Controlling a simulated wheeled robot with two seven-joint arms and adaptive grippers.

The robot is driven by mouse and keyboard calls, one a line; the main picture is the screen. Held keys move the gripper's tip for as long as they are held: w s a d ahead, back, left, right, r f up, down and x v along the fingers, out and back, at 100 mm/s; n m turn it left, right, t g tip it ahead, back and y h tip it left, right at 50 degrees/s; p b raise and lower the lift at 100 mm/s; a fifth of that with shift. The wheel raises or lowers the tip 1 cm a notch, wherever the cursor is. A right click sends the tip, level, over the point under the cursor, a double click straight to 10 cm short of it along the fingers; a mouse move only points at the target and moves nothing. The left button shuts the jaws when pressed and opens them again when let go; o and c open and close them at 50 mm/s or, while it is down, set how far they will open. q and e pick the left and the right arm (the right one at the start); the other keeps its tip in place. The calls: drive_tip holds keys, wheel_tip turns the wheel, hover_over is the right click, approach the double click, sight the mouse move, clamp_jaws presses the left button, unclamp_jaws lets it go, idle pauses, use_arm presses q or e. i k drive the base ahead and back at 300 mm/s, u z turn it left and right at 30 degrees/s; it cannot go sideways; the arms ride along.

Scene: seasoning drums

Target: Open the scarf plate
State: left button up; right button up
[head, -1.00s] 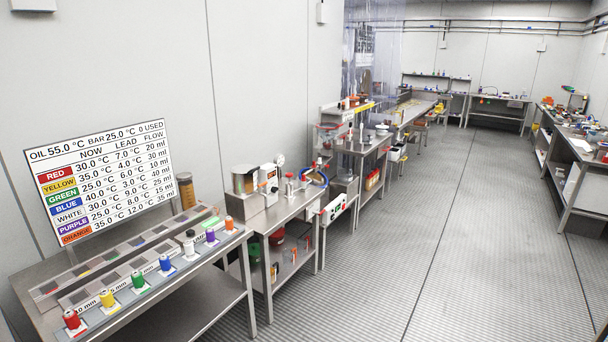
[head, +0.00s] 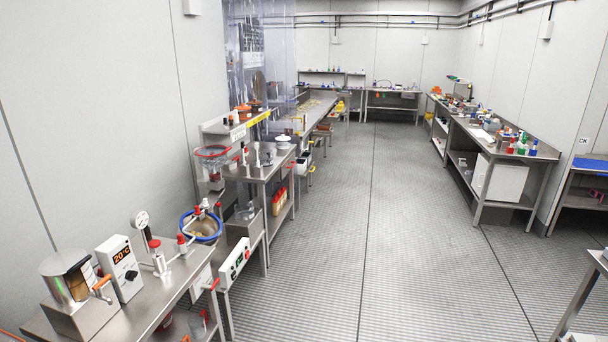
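I cannot pick out a scarf plate for certain in the head view. Neither of my grippers is in view. On the near left steel bench (head: 155,305) stand a metal pot with an orange handle (head: 68,277), a white control box reading 20°C (head: 121,268), and metal fittings with red knobs (head: 158,256). A blue-rimmed round basin (head: 203,227) is just beyond them. A white control panel (head: 234,262) hangs at the bench's far end. Farther back, a red-rimmed round vessel (head: 213,152) stands next to a second steel bench (head: 262,170).
A wide grey floor aisle (head: 365,220) is free through the middle. Benches line the left wall; a clear strip curtain (head: 262,50) hangs behind them. A right-hand bench (head: 505,152) carries bottles, with a white box (head: 500,180) beneath. A table edge (head: 590,285) juts in at lower right.

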sight(212, 196)
drive_tip(key=u, duration=0.1)
drive_tip(key=i, duration=2)
drive_tip(key=u, duration=1.15)
drive_tip(key=i, duration=1.75)
drive_tip(key=u, duration=0.9)
